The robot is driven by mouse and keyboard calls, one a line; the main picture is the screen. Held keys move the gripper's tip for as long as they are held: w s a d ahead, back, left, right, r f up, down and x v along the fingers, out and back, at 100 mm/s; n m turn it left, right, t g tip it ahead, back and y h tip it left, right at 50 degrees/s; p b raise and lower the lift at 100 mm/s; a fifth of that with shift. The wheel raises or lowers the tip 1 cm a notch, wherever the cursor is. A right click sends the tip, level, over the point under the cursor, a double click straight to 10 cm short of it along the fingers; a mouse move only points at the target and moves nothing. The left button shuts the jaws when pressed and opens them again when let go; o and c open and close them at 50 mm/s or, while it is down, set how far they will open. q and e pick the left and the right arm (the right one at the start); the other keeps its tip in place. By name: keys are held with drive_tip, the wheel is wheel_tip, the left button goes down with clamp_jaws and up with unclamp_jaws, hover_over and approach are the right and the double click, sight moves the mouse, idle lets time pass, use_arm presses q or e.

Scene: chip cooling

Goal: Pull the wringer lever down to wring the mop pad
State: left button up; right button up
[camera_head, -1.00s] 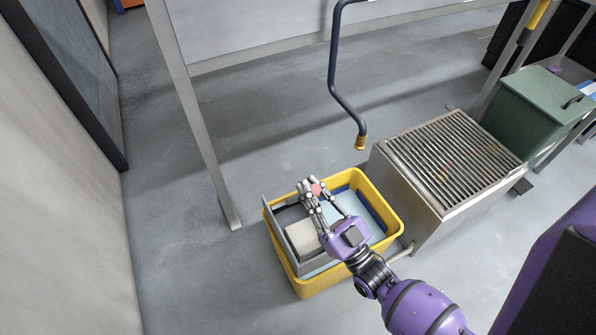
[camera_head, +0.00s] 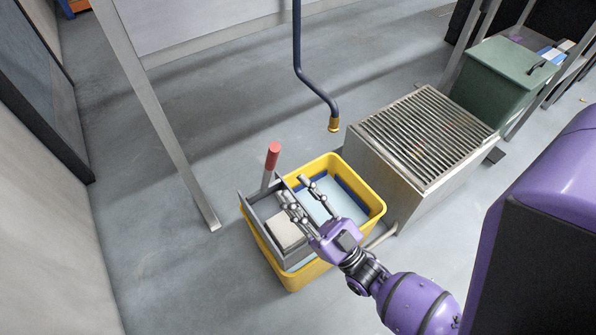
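A yellow bucket (camera_head: 375,203) stands on the floor with a grey wringer (camera_head: 253,217) in its left part. The wringer lever (camera_head: 273,156) has a red grip and stands up, nearly upright, at the wringer's back. A pale block, apparently the mop pad (camera_head: 290,236), sits in the wringer. My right gripper (camera_head: 294,187) is over the bucket, in front of and to the right of the lever. Its fingers are spread and empty, apart from the red grip in the picture. My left gripper is not in view.
A blue pipe with a brass end (camera_head: 333,124) hangs behind the bucket. A metal box with a slatted top (camera_head: 420,135) stands right of it, with a green bin (camera_head: 500,80) beyond. A metal post (camera_head: 165,130) stands to the left. Floor left of the bucket is clear.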

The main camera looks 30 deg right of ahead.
drive_tip(key=v, duration=1.2)
idle(0.3)
